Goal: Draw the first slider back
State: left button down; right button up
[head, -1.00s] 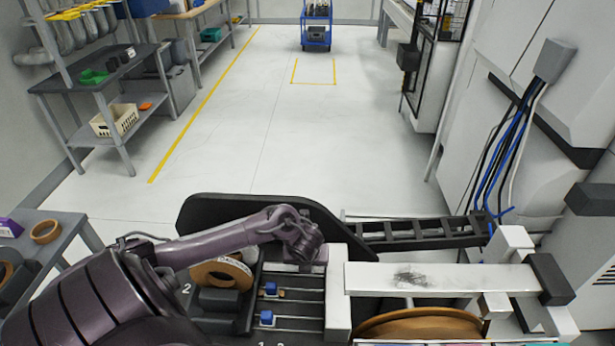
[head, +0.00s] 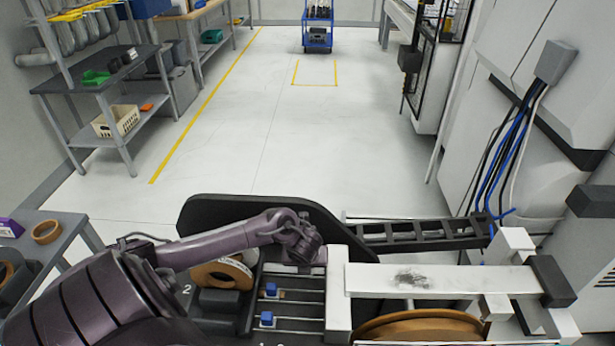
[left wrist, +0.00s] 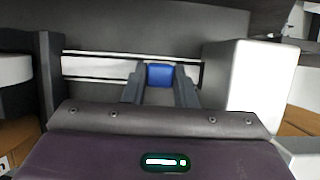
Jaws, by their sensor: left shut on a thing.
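Two blue sliders show in the head view, an upper one (head: 271,289) and a lower one (head: 267,319), each on a thin metal rail left of a white block. My left gripper (head: 303,262) is at the far end of this rail bay, above the two visible sliders, and its fingers are hidden there by the wrist. In the left wrist view my left gripper (left wrist: 160,84) is shut on a blue slider (left wrist: 160,75) on a pale rail (left wrist: 98,67). The white block (head: 338,290) stands just right of it. My right gripper is not in view.
A tan tape roll (head: 222,273) sits left of the rails. A white beam (head: 440,280) and a large brown roll (head: 425,328) lie to the right. A black cable chain (head: 420,232) runs behind.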

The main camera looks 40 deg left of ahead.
pick_arm(q)
jog(key=s+a, duration=0.3)
jog(key=shift+a, duration=0.25)
jog(key=shift+w, duration=0.1)
jog(key=c, duration=1.2)
grip_release()
jog(key=shift+o, duration=0.2)
jog(key=shift+d+r, duration=0.1)
jog(key=v, duration=0.7)
jog(key=shift+r+p, duration=0.3)
jog(key=shift+p, duration=0.1)
